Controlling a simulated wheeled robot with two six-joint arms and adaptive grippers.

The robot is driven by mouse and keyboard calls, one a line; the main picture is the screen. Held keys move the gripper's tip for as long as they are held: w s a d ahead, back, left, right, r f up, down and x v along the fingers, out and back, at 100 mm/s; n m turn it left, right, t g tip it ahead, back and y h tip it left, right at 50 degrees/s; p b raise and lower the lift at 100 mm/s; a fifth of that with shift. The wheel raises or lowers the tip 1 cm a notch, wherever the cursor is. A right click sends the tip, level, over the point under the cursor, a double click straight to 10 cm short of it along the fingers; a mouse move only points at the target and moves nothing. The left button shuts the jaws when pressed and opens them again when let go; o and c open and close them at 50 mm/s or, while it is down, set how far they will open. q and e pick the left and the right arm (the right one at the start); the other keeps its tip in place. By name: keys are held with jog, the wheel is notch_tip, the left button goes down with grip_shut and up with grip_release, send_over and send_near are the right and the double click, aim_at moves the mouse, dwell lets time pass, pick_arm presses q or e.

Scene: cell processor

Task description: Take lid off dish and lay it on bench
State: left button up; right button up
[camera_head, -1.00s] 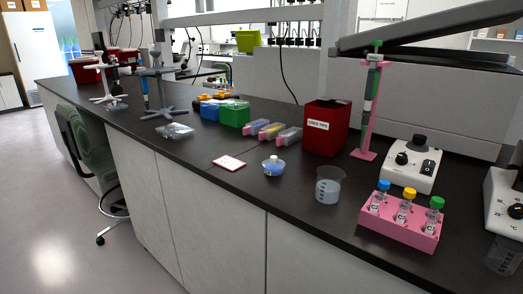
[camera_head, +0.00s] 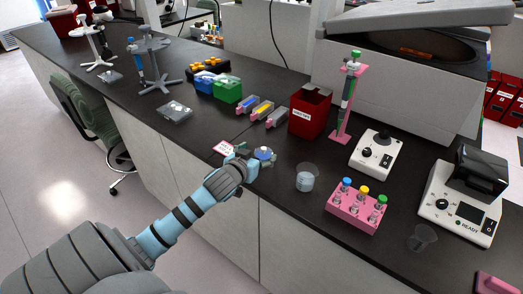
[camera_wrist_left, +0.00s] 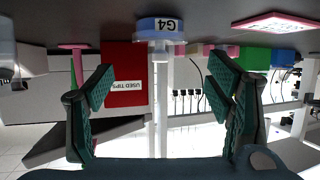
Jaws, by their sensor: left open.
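The dish (camera_head: 265,155) is small, round and blue, and stands on the dark bench (camera_head: 225,190). In the left wrist view, which is upside down, the dish (camera_wrist_left: 160,25) shows a G4 label and stands ahead of the jaws. A pale lid or knob (camera_wrist_left: 160,39) seems to be on its upper side; its edge is hard to tell apart. My left gripper (camera_head: 250,156) is just left of the dish in the head view. Its two dark green fingers (camera_wrist_left: 163,90) are wide apart with nothing between them. My right gripper does not show.
A pink-edged white card (camera_head: 224,147) lies left of the dish. A clear beaker (camera_head: 307,177) and a pink tube rack (camera_head: 356,210) stand to its right. A red used-tips bin (camera_head: 309,115) is behind. Bare bench shows between the dish and the beaker.

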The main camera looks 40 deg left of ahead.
aim_at(262, 151)
pick_arm(q)
jog(key=b+x, duration=0.1)
jog(key=x, duration=0.5)
jog(key=shift+s+d, duration=0.1)
jog(key=shift+s, duration=0.1)
grip_shut()
dwell(0.3)
